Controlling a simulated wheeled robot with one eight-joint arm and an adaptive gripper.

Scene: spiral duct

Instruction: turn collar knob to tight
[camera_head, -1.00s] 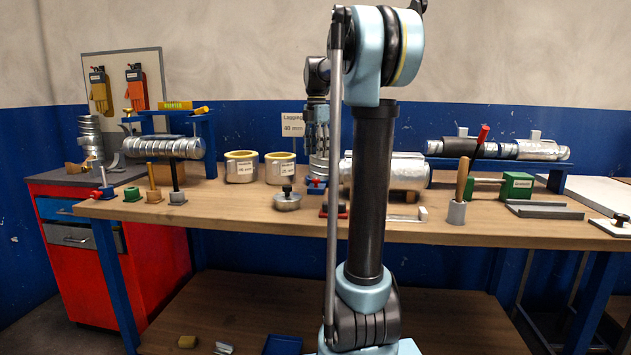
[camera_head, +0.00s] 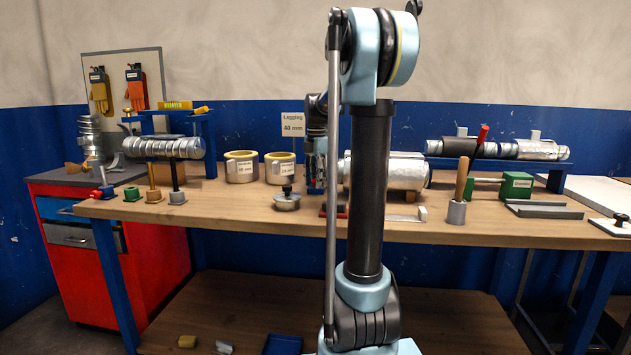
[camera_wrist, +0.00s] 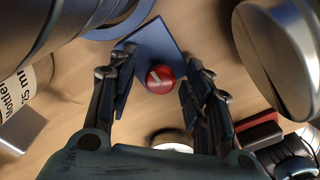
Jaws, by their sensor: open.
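A round red knob (camera_wrist: 160,78) with a white mark on its top shows in the wrist view, on a blue plate (camera_wrist: 150,48). My gripper (camera_wrist: 161,62) is open, with one finger on each side of the knob and gaps between them. Whether the fingers are level with the knob or above it, I cannot tell. In the head view my gripper (camera_head: 316,186) hangs low over the bench, partly behind my arm, and hides the knob. No tight or loose wording is readable beside the knob.
The workbench (camera_head: 250,215) holds two yellow-rimmed pots (camera_head: 241,167) left of my gripper. A foil-wrapped cylinder (camera_head: 405,171) lies close on the right.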

